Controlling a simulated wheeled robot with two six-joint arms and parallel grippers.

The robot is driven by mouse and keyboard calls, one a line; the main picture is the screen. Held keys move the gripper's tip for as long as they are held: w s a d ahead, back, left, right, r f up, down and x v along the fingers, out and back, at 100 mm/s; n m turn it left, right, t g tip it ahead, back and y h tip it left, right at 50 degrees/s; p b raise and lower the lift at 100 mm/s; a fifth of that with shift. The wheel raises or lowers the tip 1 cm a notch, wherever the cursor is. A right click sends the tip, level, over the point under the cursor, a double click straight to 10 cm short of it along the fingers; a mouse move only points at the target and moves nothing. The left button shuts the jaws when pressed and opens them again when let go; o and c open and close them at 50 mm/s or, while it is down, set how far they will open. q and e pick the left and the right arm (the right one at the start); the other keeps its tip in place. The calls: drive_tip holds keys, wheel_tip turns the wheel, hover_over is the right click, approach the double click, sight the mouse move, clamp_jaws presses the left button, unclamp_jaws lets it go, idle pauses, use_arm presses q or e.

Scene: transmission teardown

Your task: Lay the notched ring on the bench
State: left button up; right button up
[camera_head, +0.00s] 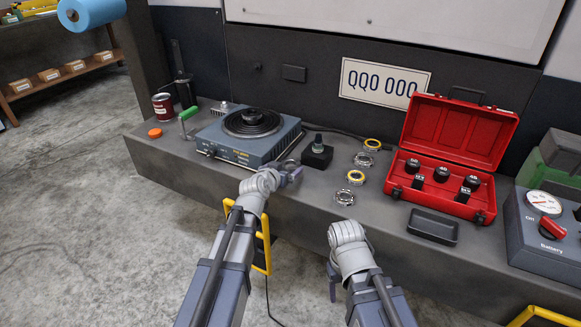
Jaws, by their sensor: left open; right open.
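Several rings lie in a row on the dark bench (400,222): a yellow one (372,144) at the back, a silver one (363,160), another yellow one (355,177) and a silver one (345,197) at the front. They are too small to tell which is notched. My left gripper (291,176) is open over the bench, between the hot plate and the black block; its fingers are small and a grey shape beside them is unclear. My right gripper (333,281) is open, partly hidden by its wrist, in front of the bench and apart from the rings.
A hot plate (232,139) stands left of a black block (317,155) with an upright part. An open red case (440,193), a black tray (432,227) and a battery unit (545,235) stand to the right. Bare bench lies around the rings.

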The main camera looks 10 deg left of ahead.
sight(288, 168)
use_arm(q)
drive_tip(key=x, duration=0.2)
drive_tip(key=shift+w+f+b, duration=0.15)
drive_tip(key=shift+w+b, duration=0.2)
drive_tip(key=shift+b, duration=0.05)
drive_tip(key=shift+c, duration=0.2)
clamp_jaws()
wheel_tip(288, 168, up, 10)
drive_tip(key=p, duration=1)
